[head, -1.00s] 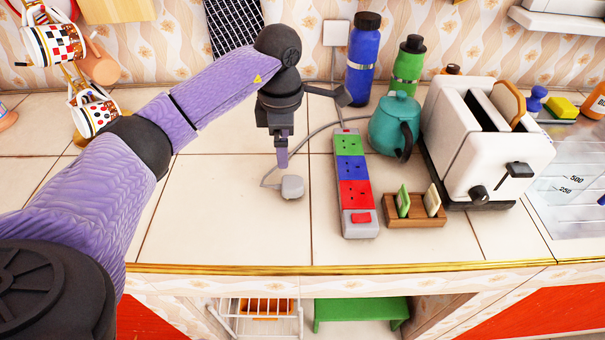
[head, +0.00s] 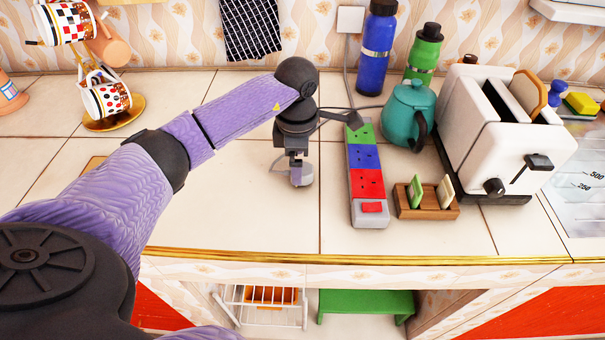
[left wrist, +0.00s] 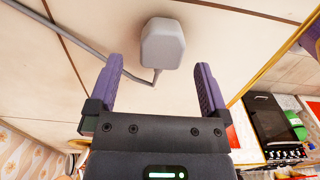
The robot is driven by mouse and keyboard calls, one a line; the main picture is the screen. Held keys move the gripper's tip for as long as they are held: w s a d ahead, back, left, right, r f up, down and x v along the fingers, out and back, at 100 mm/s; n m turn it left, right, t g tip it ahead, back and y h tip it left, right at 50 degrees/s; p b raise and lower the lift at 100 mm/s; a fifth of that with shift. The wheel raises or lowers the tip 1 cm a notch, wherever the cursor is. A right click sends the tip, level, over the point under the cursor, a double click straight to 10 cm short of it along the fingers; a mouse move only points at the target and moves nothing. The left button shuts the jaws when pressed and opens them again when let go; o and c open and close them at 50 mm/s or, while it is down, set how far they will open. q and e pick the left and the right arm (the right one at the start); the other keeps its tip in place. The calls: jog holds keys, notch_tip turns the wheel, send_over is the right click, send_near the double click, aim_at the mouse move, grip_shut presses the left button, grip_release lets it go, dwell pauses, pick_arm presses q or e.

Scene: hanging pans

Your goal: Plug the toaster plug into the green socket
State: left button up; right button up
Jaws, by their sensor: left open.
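The grey toaster plug (head: 304,174) lies on the counter left of the power strip, partly hidden by my left gripper (head: 298,178). In the left wrist view the plug (left wrist: 162,43) sits beyond the gap between the open purple fingers of my left gripper (left wrist: 158,85), with its cord trailing from it. The fingers are empty. The power strip has a green socket (head: 361,133) at its far end, then blue (head: 364,157) and red (head: 367,183) sockets and a red switch (head: 372,207). The white toaster (head: 500,125) stands to the right. My right gripper is not in view.
A teal teapot (head: 408,112) stands right of the green socket. A wooden toast rack (head: 427,208) is right of the strip's near end. Blue (head: 377,50) and green (head: 424,55) bottles stand behind. The counter left of the plug is mostly clear.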

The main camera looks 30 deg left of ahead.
pick_arm(q)
notch_tip(320, 180, down, 3)
jog(key=shift+d+r, duration=0.1)
jog(key=shift+r, duration=0.1)
jog(key=shift+f, duration=0.1)
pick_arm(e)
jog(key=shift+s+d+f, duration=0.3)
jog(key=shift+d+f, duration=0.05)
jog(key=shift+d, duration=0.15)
pick_arm(q)
jog(key=c, duration=1.2)
notch_tip(320, 180, up, 9)
jog(key=shift+r+p, duration=0.1)
jog(key=shift+p, duration=0.9)
jog(key=shift+c, duration=0.2)
jog(key=shift+r, duration=0.45)
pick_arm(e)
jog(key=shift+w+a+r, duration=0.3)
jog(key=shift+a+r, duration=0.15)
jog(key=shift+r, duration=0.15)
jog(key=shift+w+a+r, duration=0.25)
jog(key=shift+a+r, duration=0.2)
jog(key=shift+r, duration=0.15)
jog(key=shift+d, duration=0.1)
